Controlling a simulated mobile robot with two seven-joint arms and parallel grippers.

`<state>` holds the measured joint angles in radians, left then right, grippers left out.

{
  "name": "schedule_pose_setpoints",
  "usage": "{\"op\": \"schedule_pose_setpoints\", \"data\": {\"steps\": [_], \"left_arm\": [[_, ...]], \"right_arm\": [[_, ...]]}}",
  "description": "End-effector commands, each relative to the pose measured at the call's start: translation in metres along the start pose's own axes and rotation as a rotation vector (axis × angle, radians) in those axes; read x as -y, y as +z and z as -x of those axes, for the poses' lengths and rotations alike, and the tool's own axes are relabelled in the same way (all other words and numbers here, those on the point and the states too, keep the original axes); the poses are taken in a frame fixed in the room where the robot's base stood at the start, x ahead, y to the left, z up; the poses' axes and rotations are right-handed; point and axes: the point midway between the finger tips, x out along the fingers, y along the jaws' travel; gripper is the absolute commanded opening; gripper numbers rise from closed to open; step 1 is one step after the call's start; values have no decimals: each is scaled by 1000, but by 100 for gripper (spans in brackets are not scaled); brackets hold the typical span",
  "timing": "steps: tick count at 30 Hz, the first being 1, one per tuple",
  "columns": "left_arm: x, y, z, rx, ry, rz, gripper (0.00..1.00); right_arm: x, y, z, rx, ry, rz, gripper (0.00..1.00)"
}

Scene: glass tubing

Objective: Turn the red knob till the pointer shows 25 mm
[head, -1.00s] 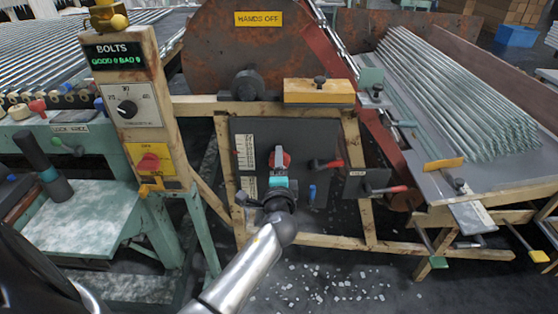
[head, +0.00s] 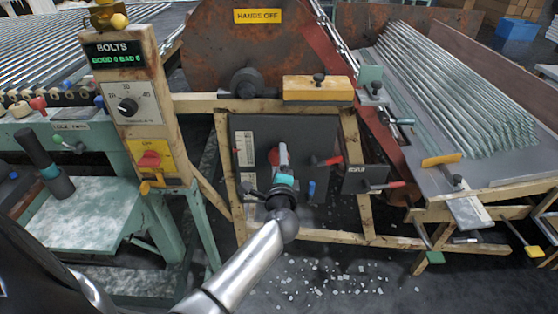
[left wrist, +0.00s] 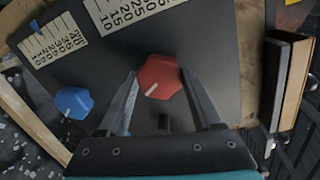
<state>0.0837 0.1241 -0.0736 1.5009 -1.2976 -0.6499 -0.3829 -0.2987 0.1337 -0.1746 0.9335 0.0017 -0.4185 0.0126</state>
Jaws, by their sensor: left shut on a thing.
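The red knob (left wrist: 160,77) is on a dark upright panel (left wrist: 205,40). It has several flat sides and a white line, which slants to the lower left in the left wrist view. My left gripper (left wrist: 160,72) is shut on the knob, one finger on each side. In the head view my left gripper (head: 283,150) covers most of the knob (head: 273,157). A white scale (left wrist: 128,12) with numbers including 10, 15, 20 and 25 is above the knob and cut off by the picture's edge. My right gripper is not in view.
A blue knob (left wrist: 73,102) is left of the red one, below a second scale (left wrist: 50,40). Red-handled levers (head: 330,161) stick out right of my gripper. A wooden frame (head: 224,170) surrounds the panel. Glass shards lie on the floor below.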

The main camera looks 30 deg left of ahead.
Motion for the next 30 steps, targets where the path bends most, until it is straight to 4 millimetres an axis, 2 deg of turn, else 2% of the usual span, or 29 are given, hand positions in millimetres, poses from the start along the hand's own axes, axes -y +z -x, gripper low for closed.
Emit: {"op": "schedule_pose_setpoints", "data": {"steps": [2, 3, 10, 21, 26, 30], "left_arm": [[-2, -1, 1, -3, 4, 0, 11], [-2, -1, 1, -3, 4, 0, 70], [-1, -1, 0, -2, 2, 1, 95], [-1, 0, 6, -1, 2, 2, 95], [0, 0, 29, -2, 3, 2, 95], [0, 0, 59, -3, 5, 3, 95]], "right_arm": [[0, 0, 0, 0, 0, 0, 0], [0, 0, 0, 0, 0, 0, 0], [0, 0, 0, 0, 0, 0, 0], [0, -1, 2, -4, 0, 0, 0], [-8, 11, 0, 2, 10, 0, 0], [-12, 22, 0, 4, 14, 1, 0]]}}
